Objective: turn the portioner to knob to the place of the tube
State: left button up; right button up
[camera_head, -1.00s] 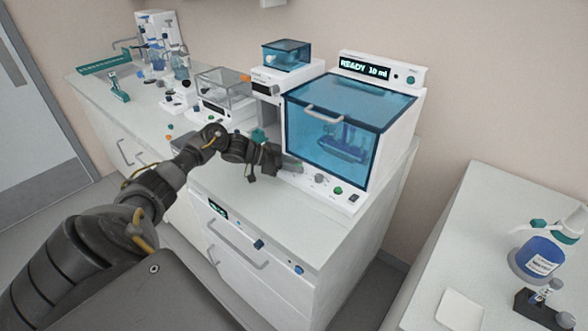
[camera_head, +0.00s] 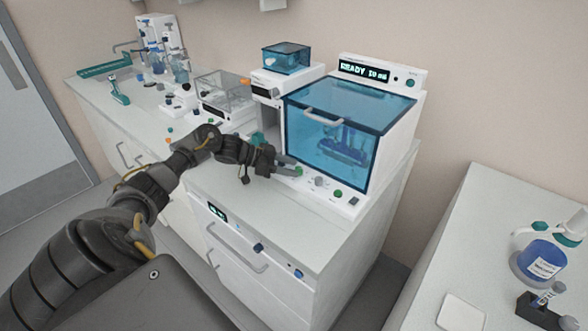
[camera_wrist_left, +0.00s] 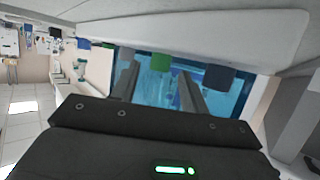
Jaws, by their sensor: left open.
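The portioner (camera_head: 408,140) is a white machine with a blue tinted hood (camera_head: 330,120) and a lit display (camera_head: 362,71) reading READY 10 ml. Its low front panel carries a green knob (camera_head: 298,170), a grey knob (camera_head: 320,181) and another green knob (camera_head: 338,194). My left gripper (camera_head: 290,166) is open and empty at the panel's left end, by the first green knob. In the left wrist view, a green knob (camera_wrist_left: 160,62) shows between the open fingers, apart from both. Tubes inside the hood are blurred, and the knob's pointer mark cannot be read. My right gripper is out of view.
A smaller blue-lidded device (camera_head: 286,58) and a clear-lidded box (camera_head: 222,90) stand left of the portioner. The counter front (camera_head: 260,212) is clear. A side bench at right holds a blue bottle (camera_head: 541,262) and a dark holder (camera_head: 540,312).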

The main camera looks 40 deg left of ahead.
pick_arm(q)
jog(key=b+v, duration=0.1)
jog(key=v, duration=0.6)
jog(key=shift+s+a+b, duration=0.3)
jog(key=shift+b, duration=0.1)
jog(key=shift+s+a+r, duration=0.35)
jog(key=shift+f, duration=0.1)
